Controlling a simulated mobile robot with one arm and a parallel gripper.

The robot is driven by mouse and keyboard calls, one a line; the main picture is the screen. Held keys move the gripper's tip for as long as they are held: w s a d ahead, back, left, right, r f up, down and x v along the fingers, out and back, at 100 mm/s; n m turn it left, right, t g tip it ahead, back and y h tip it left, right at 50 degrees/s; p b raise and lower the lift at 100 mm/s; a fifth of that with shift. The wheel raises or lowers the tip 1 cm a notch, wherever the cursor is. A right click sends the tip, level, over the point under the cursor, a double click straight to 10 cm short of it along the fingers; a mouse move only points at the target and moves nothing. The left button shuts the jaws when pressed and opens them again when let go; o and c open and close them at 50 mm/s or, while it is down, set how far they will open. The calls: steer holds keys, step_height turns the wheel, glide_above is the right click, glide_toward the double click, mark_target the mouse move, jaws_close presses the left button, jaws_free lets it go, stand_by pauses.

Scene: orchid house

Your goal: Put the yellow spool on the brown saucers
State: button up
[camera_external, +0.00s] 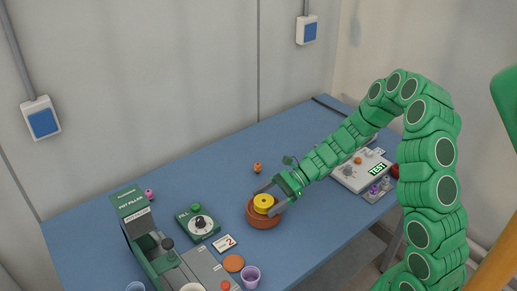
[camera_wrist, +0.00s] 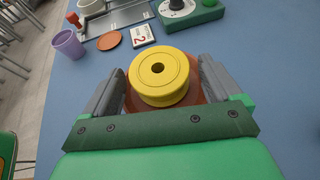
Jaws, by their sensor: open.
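The yellow spool (camera_external: 263,202) sits upright over the brown saucers (camera_external: 264,221) on the blue table. It also shows in the wrist view (camera_wrist: 161,76), with the brown saucers (camera_wrist: 190,118) beneath it. My gripper (camera_external: 270,197) is at the spool, with one grey finger on each side of it. In the wrist view the fingers (camera_wrist: 160,88) stand apart, with a small gap visible beside the spool. The contact between spool and saucers is partly hidden by the spool itself.
A green box with a dial (camera_external: 198,224), a card marked 2 (camera_external: 224,243), an orange disc (camera_external: 234,263) and a purple cup (camera_external: 250,277) lie to the left and front. The pot filler machine (camera_external: 135,215) stands farther left. A white tester (camera_external: 360,170) is at right, beyond my arm.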

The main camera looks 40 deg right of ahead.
steer(key=shift+r, duration=0.15)
steer(key=v, duration=1.2)
steer(key=s+a+r+n+g+h, duration=0.35)
steer(key=s+r+n, duration=0.2)
steer(key=s, duration=0.25)
steer(key=s+a+r+n+g+h, duration=0.2)
steer(key=s+a+r+n, duration=0.3)
steer(key=s, duration=0.3)
steer(key=s+d+r+n+h, duration=0.2)
steer(key=s+d+n+h, duration=0.1)
steer(key=s, duration=0.5)
steer(key=s+d+r+n+t+h, duration=0.1)
steer(key=s+d+r+n+h, duration=0.1)
steer(key=s+d+n+h, duration=0.2)
steer(key=s+n, duration=0.2)
steer(key=s, duration=0.2)
steer(key=shift+s+r+n+h, duration=0.3)
steer(key=shift+n+h, duration=0.05)
steer(key=shift+d, duration=0.1)
